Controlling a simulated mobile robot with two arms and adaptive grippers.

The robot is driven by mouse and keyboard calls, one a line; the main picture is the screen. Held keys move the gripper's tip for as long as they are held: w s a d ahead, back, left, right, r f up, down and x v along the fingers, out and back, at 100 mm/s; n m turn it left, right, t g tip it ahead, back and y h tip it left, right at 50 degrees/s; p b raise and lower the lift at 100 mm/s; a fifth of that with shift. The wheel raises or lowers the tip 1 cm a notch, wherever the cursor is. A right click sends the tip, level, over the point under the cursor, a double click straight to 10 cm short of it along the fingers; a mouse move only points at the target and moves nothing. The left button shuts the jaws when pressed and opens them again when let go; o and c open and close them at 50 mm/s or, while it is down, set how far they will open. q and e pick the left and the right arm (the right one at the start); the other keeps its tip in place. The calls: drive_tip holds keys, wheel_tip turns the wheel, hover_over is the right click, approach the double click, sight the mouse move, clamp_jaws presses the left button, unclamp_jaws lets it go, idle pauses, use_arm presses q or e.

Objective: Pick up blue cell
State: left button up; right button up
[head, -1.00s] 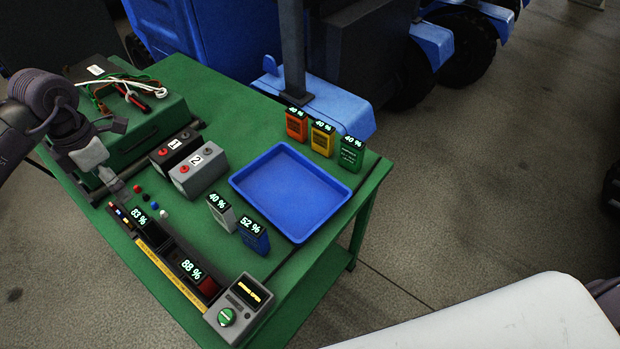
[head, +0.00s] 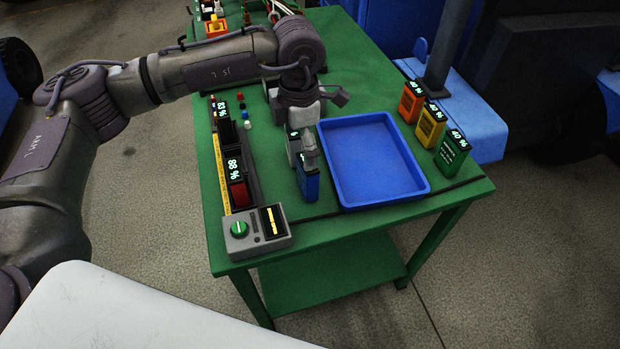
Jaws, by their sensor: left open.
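The blue cell (head: 308,184) stands upright on the green table, just left of the blue tray. Its top and its percent display are largely hidden by my left gripper (head: 309,152). My left gripper points down directly over the blue cell, with its fingertips at the cell's top. It is open; I cannot tell whether a finger touches the cell. The light grey cell (head: 293,147) stands just behind the blue one, partly hidden by the gripper. My right gripper is out of view.
The empty blue tray (head: 372,160) lies right of the blue cell. Orange (head: 411,102), yellow (head: 431,124) and green (head: 453,152) cells stand beyond it. A charger strip with a red cell (head: 239,193) and a grey dial box (head: 256,233) lie to the left.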

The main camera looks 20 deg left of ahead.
sight(308, 172)
use_arm(q)
drive_tip(key=f, duration=0.2)
drive_tip(key=shift+d+f, duration=0.25)
drive_tip(key=shift+f, duration=0.15)
drive_tip(key=shift+d+f+p, duration=0.2)
drive_tip(key=shift+f+p, duration=0.25)
drive_tip(key=shift+f, duration=0.4)
drive_tip(key=f, duration=0.2)
drive_tip(key=f+p, duration=0.1)
drive_tip(key=shift+w+d+f, duration=0.2)
drive_tip(key=shift+f, duration=0.55)
drive_tip(key=shift+c, duration=0.2)
drive_tip(key=c, duration=0.5)
drive_tip(key=shift+w, duration=0.1)
drive_tip(key=c, duration=1.1)
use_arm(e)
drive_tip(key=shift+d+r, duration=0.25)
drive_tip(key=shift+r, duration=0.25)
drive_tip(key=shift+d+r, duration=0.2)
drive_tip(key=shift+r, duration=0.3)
